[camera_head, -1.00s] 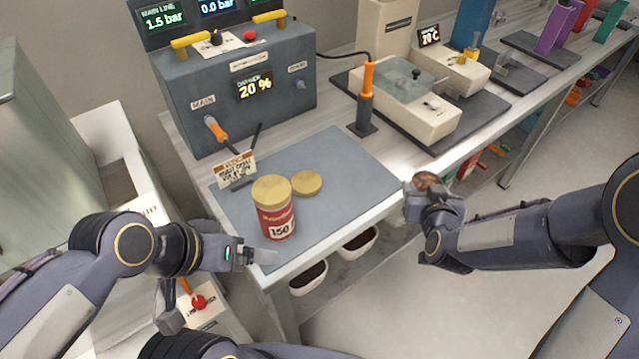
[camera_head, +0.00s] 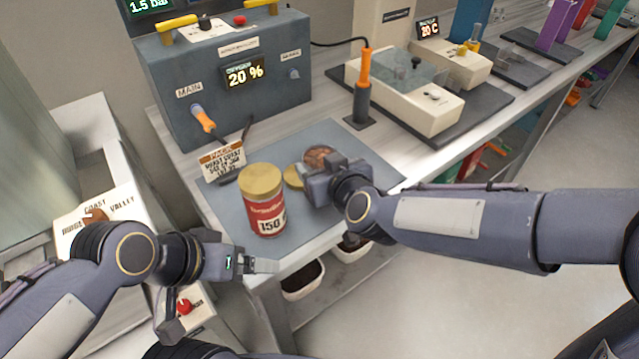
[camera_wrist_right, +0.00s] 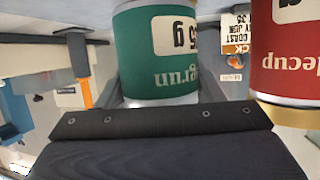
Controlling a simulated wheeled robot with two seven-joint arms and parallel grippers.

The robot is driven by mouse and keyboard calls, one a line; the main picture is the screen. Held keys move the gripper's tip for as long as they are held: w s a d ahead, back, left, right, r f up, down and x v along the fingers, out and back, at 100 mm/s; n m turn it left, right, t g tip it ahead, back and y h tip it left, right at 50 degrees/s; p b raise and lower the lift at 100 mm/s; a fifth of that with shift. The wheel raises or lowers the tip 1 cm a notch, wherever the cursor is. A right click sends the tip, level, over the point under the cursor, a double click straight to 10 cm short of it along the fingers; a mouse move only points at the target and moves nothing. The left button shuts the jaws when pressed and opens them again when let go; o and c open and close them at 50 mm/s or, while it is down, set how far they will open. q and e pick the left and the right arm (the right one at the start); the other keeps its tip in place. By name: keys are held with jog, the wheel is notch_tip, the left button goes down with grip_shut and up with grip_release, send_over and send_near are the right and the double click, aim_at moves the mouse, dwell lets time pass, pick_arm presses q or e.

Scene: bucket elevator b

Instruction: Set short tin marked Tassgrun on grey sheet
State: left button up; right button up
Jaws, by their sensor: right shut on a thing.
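My right gripper (camera_head: 322,178) is shut on a short green tin (camera_wrist_right: 160,55). Its label shows the letters "grun", upside down in the right wrist view. In the head view only the tin's brown top (camera_head: 319,154) shows behind the gripper, over the grey sheet (camera_head: 225,208); whether it touches the sheet I cannot tell. A taller red tin (camera_head: 266,212) with a gold lid and "150" stands upright on the sheet, left of my right gripper. A flat gold disc (camera_head: 292,177) is partly hidden between them. My left gripper (camera_head: 262,266) is empty by the sheet's near left corner.
A sign card (camera_head: 222,160) stands at the sheet's back left edge, before the dark machine (camera_head: 235,75) with its orange lever. An orange-handled tool (camera_head: 363,88) stands upright behind the sheet. The sheet's right and back parts look bare. Bins hang below the bench.

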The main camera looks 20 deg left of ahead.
pick_arm(q)
jog(key=shift+f+b, duration=0.65)
jog(key=shift+f, duration=0.1)
pick_arm(e)
notch_tip(320, 180, down, 4)
jog(key=shift+r, duration=0.2)
jog(key=o, duration=0.4)
jog(key=shift+f, duration=0.2)
jog(key=o, duration=0.5)
jog(key=shift+r, duration=0.1)
